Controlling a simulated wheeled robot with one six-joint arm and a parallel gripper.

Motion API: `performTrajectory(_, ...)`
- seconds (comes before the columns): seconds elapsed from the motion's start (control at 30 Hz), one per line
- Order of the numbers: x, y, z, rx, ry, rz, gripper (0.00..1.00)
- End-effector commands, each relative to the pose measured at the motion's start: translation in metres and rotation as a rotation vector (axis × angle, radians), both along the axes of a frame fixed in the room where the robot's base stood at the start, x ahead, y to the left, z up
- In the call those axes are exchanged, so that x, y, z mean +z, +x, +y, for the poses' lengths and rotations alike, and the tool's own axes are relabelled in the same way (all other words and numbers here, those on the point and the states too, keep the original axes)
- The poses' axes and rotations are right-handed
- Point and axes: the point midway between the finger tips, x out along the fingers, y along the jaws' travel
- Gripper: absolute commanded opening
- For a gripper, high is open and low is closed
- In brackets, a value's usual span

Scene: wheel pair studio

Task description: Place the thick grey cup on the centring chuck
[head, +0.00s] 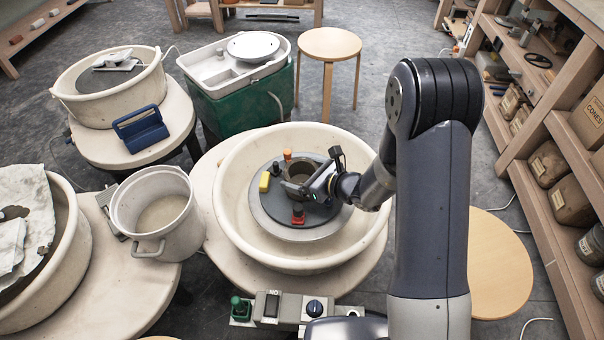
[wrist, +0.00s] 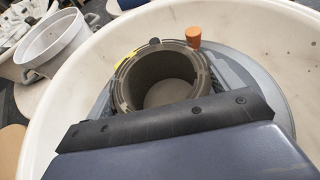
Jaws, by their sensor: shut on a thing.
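The thick grey cup (head: 297,170) stands upright over the centring chuck (head: 268,208), a grey disc with yellow, orange and red pieces around it. My gripper (head: 312,184) reaches in from the right, shut on the cup's wall. In the wrist view, the cup (wrist: 160,80) shows its open mouth and empty inside, behind the dark edge of my gripper (wrist: 165,122). An orange knob (wrist: 194,36) stands close to the cup's far side. The cup's base is hidden, so I cannot tell whether it touches the chuck.
A cream splash pan (head: 372,232) rings the chuck. A white bucket (head: 155,205) stands to the left, and a control box with knobs (head: 290,308) sits in front. A wooden stool (head: 329,44) stands behind. Shelves (head: 545,180) line the right side.

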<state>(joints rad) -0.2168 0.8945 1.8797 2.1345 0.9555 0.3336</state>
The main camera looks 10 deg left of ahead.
Motion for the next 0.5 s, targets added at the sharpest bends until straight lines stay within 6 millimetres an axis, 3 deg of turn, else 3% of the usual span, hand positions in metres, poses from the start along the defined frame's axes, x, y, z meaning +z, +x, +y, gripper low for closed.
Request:
performTrajectory(0.2, -0.0044, 0.0003, 0.0001, 0.000, 0.001, 0.000, 0.52)
performTrajectory(0.23, -0.0034, -0.0001, -0.0001, 0.000, -0.001, 0.000, 0.88)
performTrajectory(0.37, -0.0031, 0.0000, -0.0001, 0.000, 0.000, 0.001, 0.99)
performTrajectory(0.5, -0.0031, -0.0001, 0.0000, 0.000, 0.000, 0.001, 1.00)
